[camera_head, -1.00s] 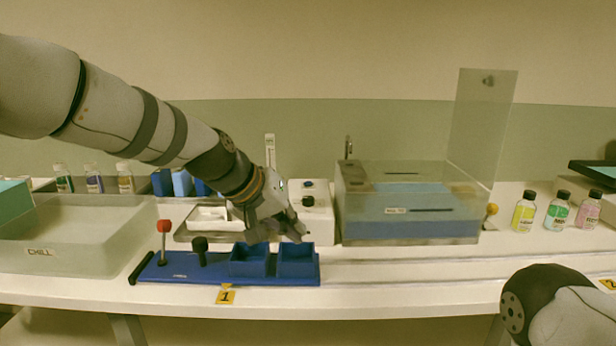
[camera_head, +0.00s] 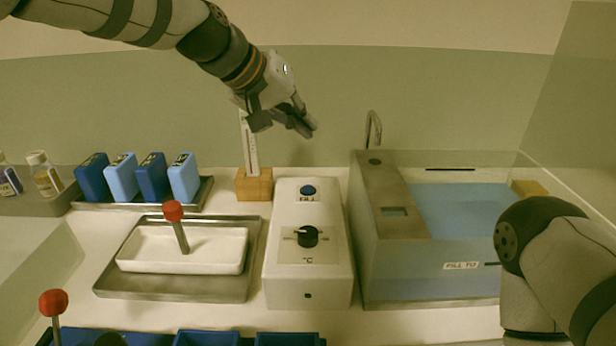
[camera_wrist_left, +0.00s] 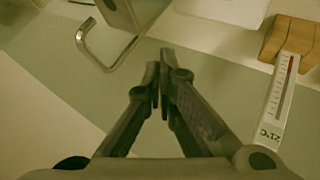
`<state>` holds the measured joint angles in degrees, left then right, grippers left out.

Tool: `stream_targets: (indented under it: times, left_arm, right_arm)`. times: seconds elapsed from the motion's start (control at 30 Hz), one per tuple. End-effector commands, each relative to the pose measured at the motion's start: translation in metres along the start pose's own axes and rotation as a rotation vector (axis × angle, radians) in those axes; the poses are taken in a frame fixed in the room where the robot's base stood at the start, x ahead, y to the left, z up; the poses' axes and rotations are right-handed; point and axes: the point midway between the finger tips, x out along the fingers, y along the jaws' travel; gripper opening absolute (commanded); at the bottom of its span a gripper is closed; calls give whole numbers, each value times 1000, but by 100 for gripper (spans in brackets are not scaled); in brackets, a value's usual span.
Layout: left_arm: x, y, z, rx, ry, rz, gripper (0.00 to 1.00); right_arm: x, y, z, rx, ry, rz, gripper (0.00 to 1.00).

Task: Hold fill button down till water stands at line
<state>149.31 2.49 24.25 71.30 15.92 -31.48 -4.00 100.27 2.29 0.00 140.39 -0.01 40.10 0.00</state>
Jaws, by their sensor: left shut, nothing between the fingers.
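The blue fill button (camera_head: 308,190) sits on top of a white control box (camera_head: 308,275), above a black temperature dial (camera_head: 307,236). Right of it stands the clear water tank (camera_head: 400,280) with blue water (camera_head: 462,208) inside. A "FILL TO" label (camera_head: 461,266) and a dark line mark its front wall; my right arm partly covers this area. I cannot tell exactly where the water stands against the line. My left gripper (camera_head: 306,129) is shut and empty, raised behind and above the button, not touching it. Its closed fingers show in the left wrist view (camera_wrist_left: 160,75). My right gripper is out of view.
A metal tap (camera_head: 373,130) rises behind the tank. A thermometer (camera_head: 250,145) stands in a wooden block (camera_head: 254,185) left of the button. A red-knobbed rod (camera_head: 173,211) stands at a white dish (camera_head: 182,262).

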Motion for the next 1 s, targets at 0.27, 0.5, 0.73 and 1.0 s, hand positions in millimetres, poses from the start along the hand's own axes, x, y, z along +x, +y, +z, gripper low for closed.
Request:
stream_targets:
  times: [0.27,0.5,0.73,1.0]
  left_arm:
    - [4,-2,2,-1,-3,0,0]
    - [28,-20,20,-5,-8,0,0]
    - [50,-37,37,-4,-6,-1,0]
    - [61,-45,45,-1,-1,0,0]
  right_arm:
    - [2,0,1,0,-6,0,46]
    - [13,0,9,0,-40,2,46]
    - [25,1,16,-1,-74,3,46]
    - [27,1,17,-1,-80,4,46]
